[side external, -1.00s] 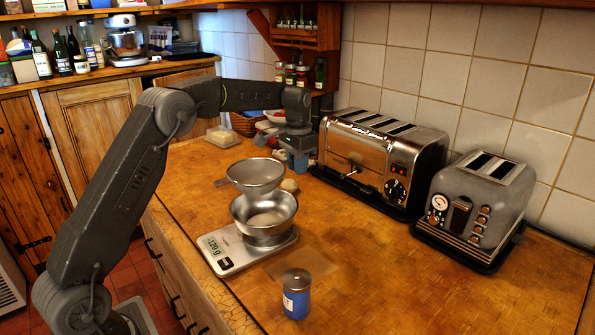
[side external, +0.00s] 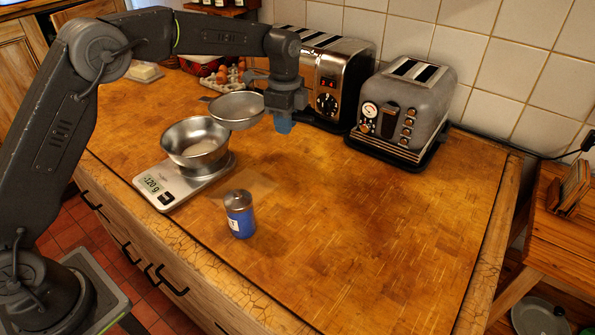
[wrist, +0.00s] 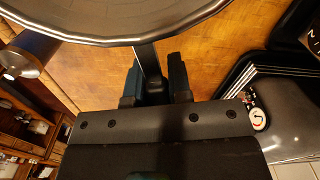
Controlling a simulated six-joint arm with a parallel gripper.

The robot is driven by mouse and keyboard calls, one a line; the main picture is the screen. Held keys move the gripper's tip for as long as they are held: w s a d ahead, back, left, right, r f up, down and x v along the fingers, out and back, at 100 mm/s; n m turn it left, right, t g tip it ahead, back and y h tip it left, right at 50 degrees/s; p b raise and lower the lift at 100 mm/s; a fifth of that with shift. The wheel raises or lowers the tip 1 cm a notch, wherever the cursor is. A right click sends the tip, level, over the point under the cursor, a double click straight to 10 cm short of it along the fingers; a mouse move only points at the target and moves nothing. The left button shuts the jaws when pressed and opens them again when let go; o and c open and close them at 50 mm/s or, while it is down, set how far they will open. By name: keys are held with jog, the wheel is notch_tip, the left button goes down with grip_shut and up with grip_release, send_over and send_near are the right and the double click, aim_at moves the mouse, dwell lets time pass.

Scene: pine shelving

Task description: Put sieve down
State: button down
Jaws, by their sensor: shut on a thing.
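The sieve (side external: 237,110) is a round metal strainer, held off the counter to the right of the metal bowl (side external: 178,137). My gripper (side external: 284,124) is shut on its handle at the sieve's right. In the wrist view, the sieve's rim (wrist: 125,38) spans the top left and its handle runs between the fingers of my gripper (wrist: 156,82). The sieve's rim slightly overlaps the bowl in the picture; I cannot tell the gap.
A blue jar (side external: 240,221) with a metal lid stands in front of the scale. A chrome toaster (side external: 340,75) and a grey toaster (side external: 415,105) stand along the tiled wall. Eggs (side external: 231,76) sit behind the sieve. The counter's right and front (side external: 370,235) is clear.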

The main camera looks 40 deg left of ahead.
jog(key=d+f+m, duration=0.1)
jog(key=d+m, duration=0.2)
jog(key=d, duration=0.1)
send_over(340, 194)
notch_tip(340, 194, down, 7)
jog(key=shift+r, duration=0.2)
jog(key=shift+f, duration=2.2)
jog(key=c, duration=1.1)
grip_release()
jog(key=shift+o, duration=0.2)
